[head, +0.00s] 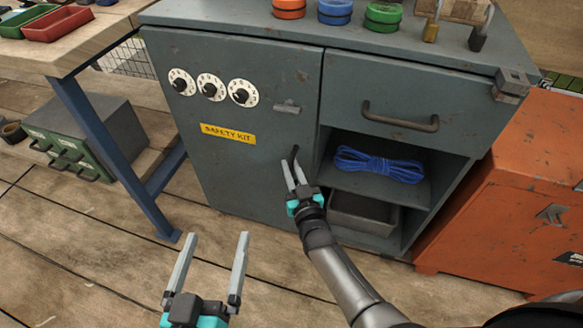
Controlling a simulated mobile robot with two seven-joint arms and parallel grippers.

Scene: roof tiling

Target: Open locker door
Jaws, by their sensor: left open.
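The grey-blue locker door (225,130) fills the left half of the cabinet and carries a yellow "SAFETY KIT" label (228,134). It looks closed or nearly so; a small gap cannot be ruled out. A small dark handle (295,153) stands near its right edge, below a grey latch (287,107). My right gripper (292,162) is at this handle, its fingertips close together beside or around its lower end; whether they grip it is unclear. My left gripper (210,250) is open and empty, in front of the cabinet at the bottom.
Three white dials (210,88) sit on the door. Right of it are a drawer (400,97) and open shelves with blue rope (378,165) and a grey bin (362,212). A blue-legged workbench (110,150) stands left, an orange cabinet (510,205) right. Floor before the door is clear.

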